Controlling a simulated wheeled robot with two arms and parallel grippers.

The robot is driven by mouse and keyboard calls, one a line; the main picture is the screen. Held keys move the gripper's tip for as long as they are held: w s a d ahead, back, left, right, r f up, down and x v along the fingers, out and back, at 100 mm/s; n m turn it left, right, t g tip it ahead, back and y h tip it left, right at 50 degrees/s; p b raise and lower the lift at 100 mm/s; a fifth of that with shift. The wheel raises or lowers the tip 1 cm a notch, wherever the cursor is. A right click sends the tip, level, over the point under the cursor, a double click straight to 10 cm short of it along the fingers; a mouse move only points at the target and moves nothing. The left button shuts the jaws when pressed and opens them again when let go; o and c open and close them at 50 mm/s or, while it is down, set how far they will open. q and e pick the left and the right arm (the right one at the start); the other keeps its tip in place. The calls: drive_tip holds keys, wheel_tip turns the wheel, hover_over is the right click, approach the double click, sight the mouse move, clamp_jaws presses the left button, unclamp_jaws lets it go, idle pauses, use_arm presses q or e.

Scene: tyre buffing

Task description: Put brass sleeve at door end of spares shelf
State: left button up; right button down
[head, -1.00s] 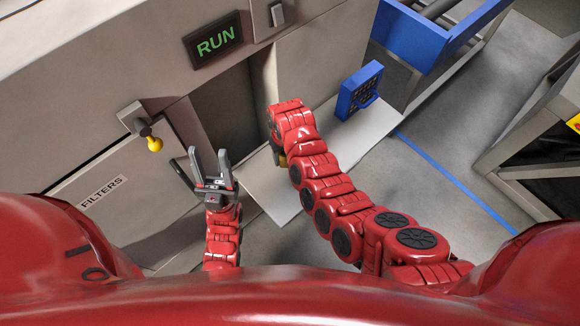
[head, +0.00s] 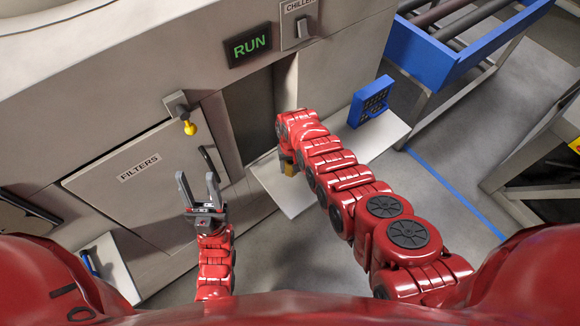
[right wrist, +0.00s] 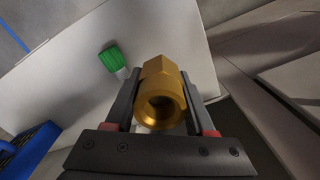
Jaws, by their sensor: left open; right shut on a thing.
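The brass sleeve (right wrist: 162,98) is a gold-coloured piece with a hexagonal part and a round open bore. My right gripper (right wrist: 160,88) is shut on it, with one dark finger on each side. In the head view the sleeve (head: 289,169) shows only as a small brass patch below the end of my right arm, over or near a pale shelf (head: 284,200). The fingers there are mostly hidden by the arm. My left gripper (head: 198,182) is open and empty, in front of the FILTERS door (head: 135,175). No label shows which shelf is the spares shelf.
A green-ended brush (right wrist: 113,60) lies on the pale surface beyond the sleeve. A blue block (head: 369,103) stands at the shelf's right part. Another pale shelf (head: 112,264) with a blue item is at lower left. A yellow-knobbed handle (head: 188,126) juts from the machine.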

sight(291, 183)
drive_tip(key=shift+s, duration=0.1)
wheel_tip(291, 183, down, 7)
drive_tip(key=b, duration=0.7)
drive_tip(key=shift+s+f, duration=0.1)
drive_tip(key=shift+f+b, duration=0.65)
drive_tip(key=shift+b, duration=0.25)
drive_tip(key=c, duration=0.6)
unclamp_jaws()
drive_tip(key=shift+o, duration=0.2)
drive_tip(key=o, duration=0.6)
drive_tip(key=shift+c, duration=0.2)
drive_tip(key=c, duration=0.3)
drive_tip(key=shift+r, duration=0.1)
